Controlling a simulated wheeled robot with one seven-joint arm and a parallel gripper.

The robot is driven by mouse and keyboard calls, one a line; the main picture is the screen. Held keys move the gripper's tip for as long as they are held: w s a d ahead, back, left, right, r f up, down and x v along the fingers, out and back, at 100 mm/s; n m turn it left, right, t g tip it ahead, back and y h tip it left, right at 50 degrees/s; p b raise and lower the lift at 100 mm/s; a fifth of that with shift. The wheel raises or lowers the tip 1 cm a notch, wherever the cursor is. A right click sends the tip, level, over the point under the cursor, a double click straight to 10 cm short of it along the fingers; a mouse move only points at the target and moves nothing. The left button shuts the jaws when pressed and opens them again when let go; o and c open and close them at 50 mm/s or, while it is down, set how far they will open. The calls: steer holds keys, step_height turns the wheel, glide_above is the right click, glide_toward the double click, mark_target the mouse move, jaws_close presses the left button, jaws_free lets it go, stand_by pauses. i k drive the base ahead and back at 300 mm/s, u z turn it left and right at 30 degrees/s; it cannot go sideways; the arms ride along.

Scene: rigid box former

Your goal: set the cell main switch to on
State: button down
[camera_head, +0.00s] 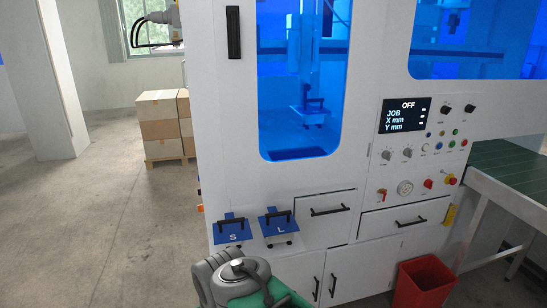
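The control panel (420,133) is on the white machine front at the right. Its dark display (404,115) reads OFF, with JOB, X mm and Y mm below. A red knob on a yellow base (450,179) sits at the panel's lower right; its label and turn position are too small to read. A red button (428,183) is just left of it. Black knobs (446,109) and small coloured buttons sit higher up. I cannot tell for sure which is the main switch. My grey and green arm shows at the bottom centre, well below the panel; my gripper is not in view.
Two blue plates marked S (232,231) and L (279,224) stand on a ledge at the machine's lower left. A red bin (424,284) stands below the panel. A green conveyor (510,168) adjoins at right. Stacked boxes (165,122) stand behind left. The left floor is clear.

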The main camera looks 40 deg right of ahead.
mark_target(428, 183)
steer(key=z, duration=2.2)
